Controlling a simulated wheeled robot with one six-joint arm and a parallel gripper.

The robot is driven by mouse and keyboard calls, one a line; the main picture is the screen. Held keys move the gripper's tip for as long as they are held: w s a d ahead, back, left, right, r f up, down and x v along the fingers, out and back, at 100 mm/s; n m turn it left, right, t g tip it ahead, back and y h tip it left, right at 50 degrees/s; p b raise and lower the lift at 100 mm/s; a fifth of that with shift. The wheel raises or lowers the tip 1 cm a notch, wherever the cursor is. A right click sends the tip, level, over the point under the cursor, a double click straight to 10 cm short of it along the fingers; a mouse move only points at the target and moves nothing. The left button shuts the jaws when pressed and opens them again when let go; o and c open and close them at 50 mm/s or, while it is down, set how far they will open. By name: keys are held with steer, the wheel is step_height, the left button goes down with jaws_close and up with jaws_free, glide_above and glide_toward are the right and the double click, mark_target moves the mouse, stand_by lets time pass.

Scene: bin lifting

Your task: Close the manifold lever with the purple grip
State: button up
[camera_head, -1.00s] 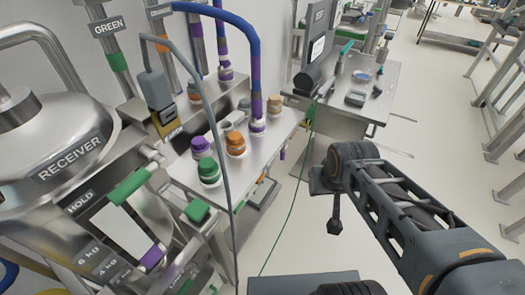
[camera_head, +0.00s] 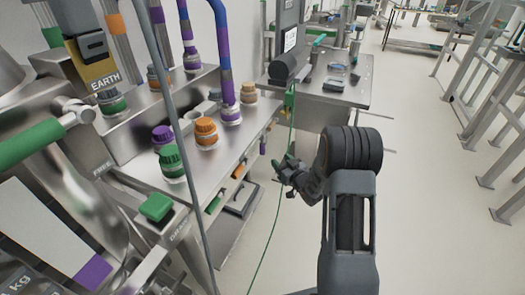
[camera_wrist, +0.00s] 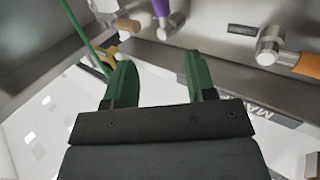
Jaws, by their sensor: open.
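The manifold is a steel bench (camera_head: 228,150) with short levers along its front side. The lever with the purple grip (camera_head: 262,147) shows small below the bench edge in the head view. In the wrist view its purple grip (camera_wrist: 161,8) is cut off by the top edge, with its steel hub below it. My gripper (camera_head: 286,166) is to the right of the bench front, apart from the purple lever. In the wrist view my gripper (camera_wrist: 160,68) has its green fingers spread with nothing between them. The purple lever lies beyond the fingers.
An orange-grip lever (camera_wrist: 305,64) is to the right in the wrist view, and a tan one (camera_wrist: 126,26) to the left. A green hose (camera_head: 275,210) hangs close to my gripper. Coloured caps stand on the bench. Floor to the right (camera_head: 430,190) is clear.

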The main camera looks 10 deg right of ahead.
mark_target(264, 146)
steer(key=x, duration=1.3)
steer(key=shift+w+a+f+b, duration=0.1)
steer(key=shift+w+a+b, duration=0.2)
steer(key=shift+b, duration=0.1)
steer(key=shift+c, duration=0.4)
jaws_close()
